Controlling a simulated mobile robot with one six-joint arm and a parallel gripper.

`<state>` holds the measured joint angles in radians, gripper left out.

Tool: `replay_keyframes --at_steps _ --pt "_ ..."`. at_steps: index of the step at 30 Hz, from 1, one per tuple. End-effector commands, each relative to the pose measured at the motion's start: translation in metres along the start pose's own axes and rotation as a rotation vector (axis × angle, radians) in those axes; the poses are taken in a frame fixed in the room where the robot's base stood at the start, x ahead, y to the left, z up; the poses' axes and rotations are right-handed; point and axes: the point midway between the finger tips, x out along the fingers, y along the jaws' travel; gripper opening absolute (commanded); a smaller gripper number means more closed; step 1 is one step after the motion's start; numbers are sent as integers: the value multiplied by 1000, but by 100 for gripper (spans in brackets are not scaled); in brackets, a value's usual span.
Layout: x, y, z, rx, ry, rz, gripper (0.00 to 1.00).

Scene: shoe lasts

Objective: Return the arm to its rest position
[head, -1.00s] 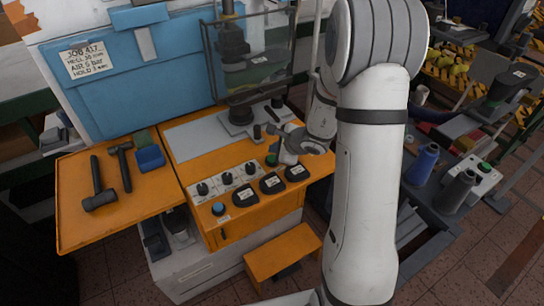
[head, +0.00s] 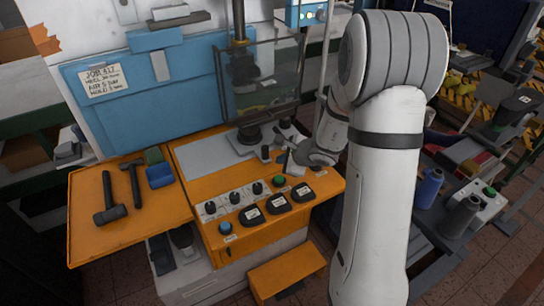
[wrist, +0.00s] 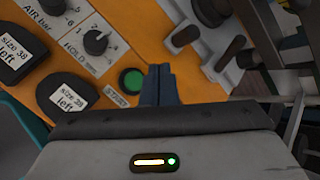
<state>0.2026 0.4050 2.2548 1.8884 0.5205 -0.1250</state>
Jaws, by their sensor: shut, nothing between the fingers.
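My white arm (head: 385,180) stands upright at the right of the head view and bends down to the orange press bench. My gripper (wrist: 160,84) is shut and empty in the wrist view, its dark fingertips together just right of the green START button (wrist: 132,81). In the head view my gripper sits over the bench's right part, just above the green button (head: 280,181), partly hidden by my own wrist. The fingertips look apart from the button, but the exact gap cannot be told.
Two hammers (head: 110,195) lie on the left orange shelf (head: 165,222). Spools (head: 460,215) stand on the right.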

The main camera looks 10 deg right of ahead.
Motion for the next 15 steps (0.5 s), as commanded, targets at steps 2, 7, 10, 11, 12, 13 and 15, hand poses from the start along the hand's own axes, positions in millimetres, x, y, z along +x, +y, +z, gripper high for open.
replay_keyframes --at_steps 2,7,10,11,12,13,15 --pt "0 0 0 0 0 0 0" --pt "-8 0 11 -50 -18 6 0" --pt "-26 3 36 -179 -63 30 0" --pt "-33 6 45 -234 -80 42 0" --pt "-45 11 59 -317 -105 60 0" --pt "-54 15 68 -383 -122 74 0" --pt "-78 28 89 -542 -158 115 0"
